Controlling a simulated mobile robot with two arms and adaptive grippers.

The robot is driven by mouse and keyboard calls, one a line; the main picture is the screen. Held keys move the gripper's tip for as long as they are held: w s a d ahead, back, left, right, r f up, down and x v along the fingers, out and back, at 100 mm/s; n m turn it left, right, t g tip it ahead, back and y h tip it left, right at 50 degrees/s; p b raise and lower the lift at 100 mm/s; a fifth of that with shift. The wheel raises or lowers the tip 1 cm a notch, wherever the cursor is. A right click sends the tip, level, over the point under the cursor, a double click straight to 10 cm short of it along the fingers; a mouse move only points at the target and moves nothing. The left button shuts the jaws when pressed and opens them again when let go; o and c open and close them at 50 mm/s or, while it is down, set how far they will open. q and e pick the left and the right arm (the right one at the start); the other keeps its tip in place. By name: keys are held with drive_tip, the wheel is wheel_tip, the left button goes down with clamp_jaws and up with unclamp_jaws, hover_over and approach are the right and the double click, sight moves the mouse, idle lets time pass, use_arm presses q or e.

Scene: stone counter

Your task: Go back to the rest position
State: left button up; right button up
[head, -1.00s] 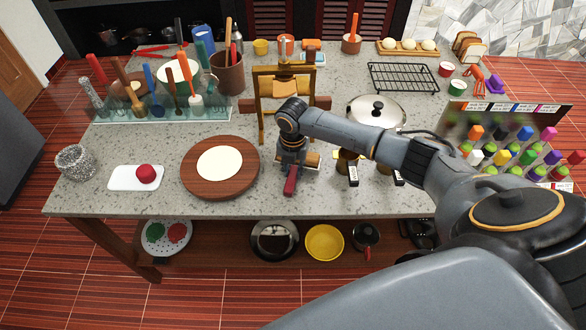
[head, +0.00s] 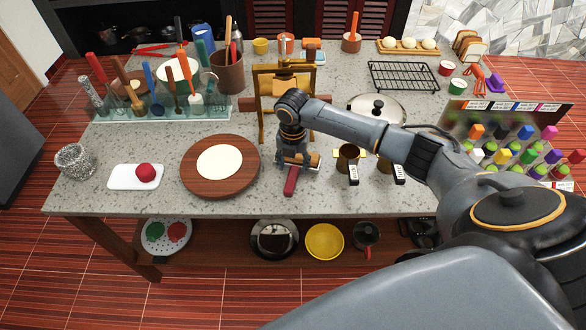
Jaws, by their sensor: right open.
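My right gripper (head: 297,165) is open above the stone counter (head: 235,240), near its front edge, with my right arm reaching in from the right. Just below and beside it lies an object with a red handle (head: 291,181) and a tan part (head: 313,159). The gripper hides part of this object, and I cannot tell whether they touch. My left gripper is not in view.
A round wooden board (head: 247,185) with flat dough (head: 220,161) lies left of the gripper. Two dark cups (head: 348,158) stand to its right. A wooden stand (head: 262,105) and a lidded pan (head: 378,107) are behind. Marker rack (head: 500,150) at right.

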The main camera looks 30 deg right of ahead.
wheel_tip(320, 180, up, 9)
drive_tip(key=s+a+f+m+t+y, duration=0.1)
drive_tip(key=s+a+f+m, duration=0.35)
drive_tip(key=s+a, duration=0.3)
drive_tip(key=s+a+f+m+t+y, duration=0.1)
drive_tip(key=s+a+f+m, duration=0.4)
drive_tip(key=a, duration=0.3)
drive_tip(key=s+d+r+m+t+h, duration=0.1)
drive_tip(key=s+d+r+m, duration=0.15)
drive_tip(key=s+m, duration=0.5)
drive_tip(key=s+d+r+m+h, duration=0.1)
drive_tip(key=s+d+m, duration=0.2)
drive_tip(key=s+m, duration=0.45)
wheel_tip(320, 180, down, 27)
drive_tip(key=g+b, duration=0.1)
drive_tip(key=b, duration=0.1)
drive_tip(key=s+d+f+g+b, duration=0.1)
drive_tip(key=s+d+f, duration=0.2)
drive_tip(key=s+f, duration=1.4)
wheel_tip(320, 180, down, 2)
drive_tip(key=shift+s+f+b, duration=0.25)
drive_tip(key=shift+s+b, duration=0.05)
drive_tip(key=shift+b, duration=0.05)
